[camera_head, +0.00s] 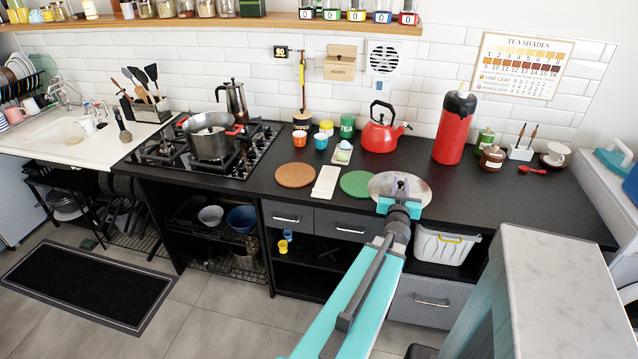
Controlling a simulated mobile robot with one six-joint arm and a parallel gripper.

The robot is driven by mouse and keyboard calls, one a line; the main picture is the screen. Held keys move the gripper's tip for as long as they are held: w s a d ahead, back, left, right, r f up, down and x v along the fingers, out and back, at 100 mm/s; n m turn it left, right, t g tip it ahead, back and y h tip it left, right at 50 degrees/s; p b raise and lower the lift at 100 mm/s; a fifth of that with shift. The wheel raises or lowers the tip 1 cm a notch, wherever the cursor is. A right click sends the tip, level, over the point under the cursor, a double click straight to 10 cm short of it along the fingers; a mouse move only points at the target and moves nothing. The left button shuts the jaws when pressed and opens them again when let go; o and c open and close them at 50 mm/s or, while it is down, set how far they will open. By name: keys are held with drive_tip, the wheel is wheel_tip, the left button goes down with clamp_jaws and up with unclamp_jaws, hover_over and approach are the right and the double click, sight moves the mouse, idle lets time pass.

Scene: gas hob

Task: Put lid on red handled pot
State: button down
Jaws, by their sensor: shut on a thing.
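My gripper (399,201) is shut on the knob of a round silver lid (415,183) at the front edge of the black counter. The lid looks level, on or just above the counter; I cannot tell which. The pot with red handles (213,148) stands on the gas hob (165,157) at the left, well away from my gripper. Its top is open and something pale shows inside, too small to make out.
A green round mat (357,184), a white board (326,181) and a brown round mat (295,175) lie between lid and hob. A red kettle (380,134), small cups and a moka pot (232,100) stand behind. A red flask (454,128) is at right.

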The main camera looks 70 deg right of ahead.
drive_tip(key=w+a+r+n+t+y, duration=0.2)
drive_tip(key=w+a+n+t, duration=0.15)
drive_tip(key=w, duration=1.15)
drive_tip(key=w+a+r+n+t+y, duration=0.25)
drive_tip(key=w+t, duration=0.25)
drive_tip(key=w, duration=0.9)
drive_tip(key=w+a+r+n+t+y, duration=0.1)
drive_tip(key=w+a+n+t+y, duration=0.2)
drive_tip(key=w+a, duration=0.75)
drive_tip(key=w+a+r+n+t+y, duration=0.1)
drive_tip(key=w+a+n+t+y, duration=0.25)
drive_tip(key=w+a, duration=0.65)
drive_tip(key=w+a+n+y, duration=0.4)
drive_tip(key=w+a+y, duration=0.3)
drive_tip(key=a, duration=0.4)
drive_tip(key=w+a+n+y, duration=0.4)
drive_tip(key=w+a, duration=0.6)
drive_tip(key=a, duration=0.1)
drive_tip(key=a+f+n+g+y, duration=0.1)
drive_tip(key=a+n+g+y, duration=0.2)
drive_tip(key=a, duration=1.1)
drive_tip(key=a+f+n+g+y, duration=0.1)
drive_tip(key=a+n+g+y, duration=0.2)
drive_tip(key=a, duration=1.2)
drive_tip(key=n+y, duration=0.1)
drive_tip(key=y, duration=0.2)
drive_tip(key=shift+f+g+y, duration=0.25)
drive_tip(key=shift+g+y, duration=0.05)
drive_tip(key=shift+g, duration=0.1)
